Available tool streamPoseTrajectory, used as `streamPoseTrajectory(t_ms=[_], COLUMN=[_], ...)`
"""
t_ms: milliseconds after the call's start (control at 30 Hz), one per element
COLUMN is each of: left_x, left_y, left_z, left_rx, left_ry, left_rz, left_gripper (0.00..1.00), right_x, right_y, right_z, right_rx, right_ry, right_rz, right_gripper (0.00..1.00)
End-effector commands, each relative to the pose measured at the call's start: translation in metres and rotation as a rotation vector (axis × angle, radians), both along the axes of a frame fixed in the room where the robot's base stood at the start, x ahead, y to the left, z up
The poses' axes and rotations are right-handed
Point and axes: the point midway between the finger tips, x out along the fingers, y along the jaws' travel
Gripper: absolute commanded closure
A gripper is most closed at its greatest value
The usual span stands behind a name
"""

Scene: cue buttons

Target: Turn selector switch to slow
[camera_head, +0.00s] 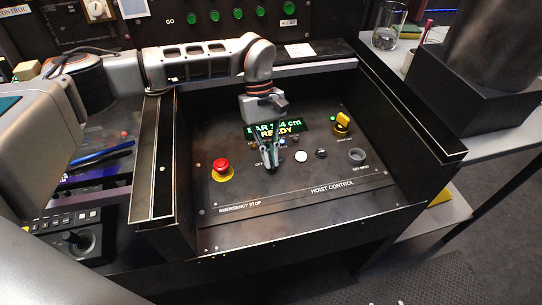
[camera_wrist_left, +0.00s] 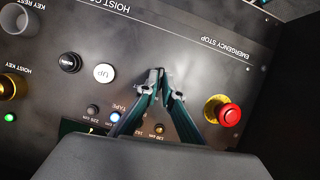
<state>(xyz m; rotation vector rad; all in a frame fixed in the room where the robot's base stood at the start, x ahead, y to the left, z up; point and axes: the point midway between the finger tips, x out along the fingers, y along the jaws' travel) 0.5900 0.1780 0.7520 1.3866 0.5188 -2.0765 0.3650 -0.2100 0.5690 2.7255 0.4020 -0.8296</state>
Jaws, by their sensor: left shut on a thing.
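My left gripper (camera_head: 270,165) reaches down to the hoist control panel (camera_head: 310,205), and its fingers have closed together at the panel face. In the left wrist view the gripper (camera_wrist_left: 155,78) is shut on a small dark knob, which I take to be the selector switch. The fingertips cover nearly all of the knob, so its pointing direction is hidden. Part of a label shows left of the fingers in the head view, but the word slow cannot be read. My right gripper is not in view.
The red emergency stop (camera_head: 221,167) sits left of the gripper. A white UP button (camera_head: 301,156) and a black button (camera_head: 321,153) are at its right. A yellow key (camera_head: 342,121), the key rest (camera_head: 357,156) and a lit display (camera_head: 279,128) are nearby. Raised side walls flank the panel.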

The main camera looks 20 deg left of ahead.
Motion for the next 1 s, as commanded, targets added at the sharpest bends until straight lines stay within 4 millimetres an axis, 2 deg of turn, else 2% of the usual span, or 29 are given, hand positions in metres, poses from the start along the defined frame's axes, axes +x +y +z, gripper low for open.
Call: streamPoseTrajectory(t_ms=[300,767,867,1000], left_x=[0.0009,0.0008,0.0008,0.0007], left_y=[-0.0005,-0.0006,-0.0006,-0.0007], left_z=[-0.0013,-0.0005,-0.0005,-0.0004], left_rx=[0.002,0.001,0.001,0.001], left_ry=[0.000,-0.002,-0.001,-0.001], left_rz=[-0.107,-0.123,-0.122,-0.122], left_gripper=[1.00,1.00,0.77,0.77], right_x=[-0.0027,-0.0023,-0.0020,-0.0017], right_y=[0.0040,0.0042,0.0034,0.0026], right_z=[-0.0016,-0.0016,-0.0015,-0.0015], right_rx=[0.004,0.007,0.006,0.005], right_ry=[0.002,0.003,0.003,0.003], right_rz=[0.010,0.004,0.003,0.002], right_gripper=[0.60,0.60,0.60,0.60])
